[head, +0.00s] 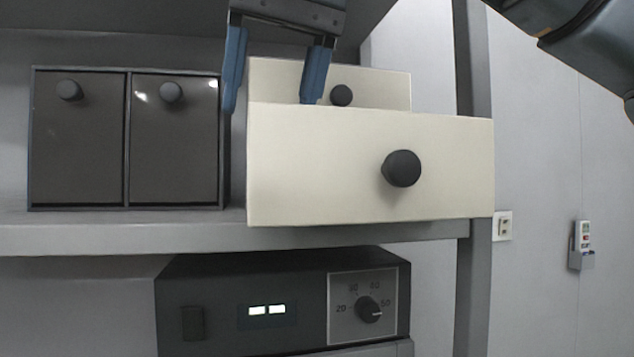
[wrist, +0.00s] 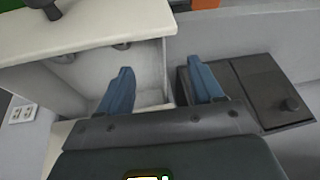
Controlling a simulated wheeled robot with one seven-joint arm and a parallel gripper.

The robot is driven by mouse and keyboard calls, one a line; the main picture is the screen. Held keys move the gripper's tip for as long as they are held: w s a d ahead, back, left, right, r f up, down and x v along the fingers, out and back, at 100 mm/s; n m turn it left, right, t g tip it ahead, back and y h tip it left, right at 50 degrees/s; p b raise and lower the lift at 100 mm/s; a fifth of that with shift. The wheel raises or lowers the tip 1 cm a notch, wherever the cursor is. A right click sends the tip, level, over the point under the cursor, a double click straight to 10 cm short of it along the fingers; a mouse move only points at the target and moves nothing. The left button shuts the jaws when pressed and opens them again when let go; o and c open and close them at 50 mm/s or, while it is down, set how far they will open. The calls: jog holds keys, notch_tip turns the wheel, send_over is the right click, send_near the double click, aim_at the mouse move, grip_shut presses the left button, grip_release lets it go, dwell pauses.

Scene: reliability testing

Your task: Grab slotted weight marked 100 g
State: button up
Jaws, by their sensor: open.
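A cream drawer (head: 310,180) with a black knob is pulled out from its cabinet on the shelf. In the wrist view, its front panel (wrist: 95,28) crosses the upper left and its pale interior lies below. Two small grey shapes, one at left (wrist: 64,57) and one at right (wrist: 121,46), show partly under the front panel's edge; they may be slotted weights. No 100 g marking can be read.
Two dark closed drawers (head: 125,140) with knobs stand left of the cream drawer on the grey shelf (head: 130,234). Another cream front (head: 380,90) with a knob is behind the open drawer. A black device with a dial (head: 240,325) sits below. A shelf post (head: 474,290) stands at right.

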jog(key=d+m+h, duration=0.1)
jog(key=d+h, duration=0.1)
jog(key=d, duration=0.3)
jog(key=shift+g, duration=0.4)
jog(key=shift+w+a+p+x, duration=0.15)
jog(key=shift+p+x, duration=0.2)
jog(key=shift+x, duration=1.75)
jog(key=shift+w+a+p+x, duration=0.15)
jog(key=shift+p+x, duration=0.15)
jog(key=shift+x, duration=1.8)
jog(key=shift+r, duration=0.1)
jog(key=shift+c, duration=0.4)
jog(key=c, duration=1.1)
